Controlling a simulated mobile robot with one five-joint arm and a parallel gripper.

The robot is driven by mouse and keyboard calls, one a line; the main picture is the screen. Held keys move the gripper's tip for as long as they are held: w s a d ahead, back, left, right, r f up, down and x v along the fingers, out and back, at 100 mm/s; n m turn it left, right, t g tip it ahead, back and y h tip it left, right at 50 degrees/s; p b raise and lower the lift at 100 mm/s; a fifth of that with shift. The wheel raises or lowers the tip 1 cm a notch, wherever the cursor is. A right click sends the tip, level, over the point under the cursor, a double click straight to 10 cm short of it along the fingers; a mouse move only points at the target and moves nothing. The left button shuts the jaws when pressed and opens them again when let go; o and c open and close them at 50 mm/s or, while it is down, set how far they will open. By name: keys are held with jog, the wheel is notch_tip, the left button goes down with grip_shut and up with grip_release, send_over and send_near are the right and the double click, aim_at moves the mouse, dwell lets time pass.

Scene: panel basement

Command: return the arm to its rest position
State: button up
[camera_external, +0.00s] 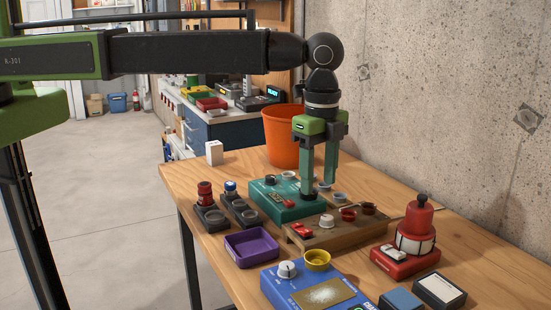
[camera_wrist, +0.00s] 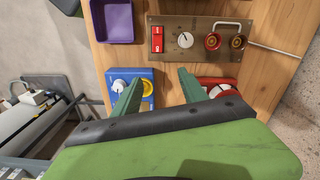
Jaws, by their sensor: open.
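My gripper (camera_external: 319,188) points straight down over the wooden workbench at the end of my arm, which reaches in level from the left. Its two green fingers are apart with nothing between them. In the external view they stand in front of the teal box (camera_external: 290,208) and the brown panel (camera_external: 345,232); whether they touch either, I cannot tell. In the wrist view the open fingertips (camera_wrist: 158,77) show near the blue panel (camera_wrist: 147,75), with the brown panel (camera_wrist: 172,48) beyond them.
A purple tray (camera_external: 252,246), a red device (camera_external: 405,262) and the blue panel (camera_external: 278,289) crowd the workbench (camera_external: 180,183). An orange bucket (camera_external: 280,140) stands behind the gripper. A concrete wall (camera_external: 440,90) bounds the right. Open floor (camera_external: 105,180) lies left.

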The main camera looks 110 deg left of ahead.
jog(key=s+d+f+n+b, duration=0.2)
jog(key=s+d+f, duration=0.1)
jog(key=s, duration=0.6)
jog(key=s+d+f+n+b, duration=0.2)
jog(key=s+d+f+b, duration=0.1)
jog(key=s+d, duration=0.3)
jog(key=s+d+f+n+b, duration=0.2)
jog(key=s+d+f+b, duration=0.1)
jog(key=s, duration=0.8)
jog(key=shift+s+d+f, duration=0.3)
jog(key=shift+d+f, duration=0.2)
jog(key=shift+d, duration=0.2)
jog(key=shift+n, duration=0.3)
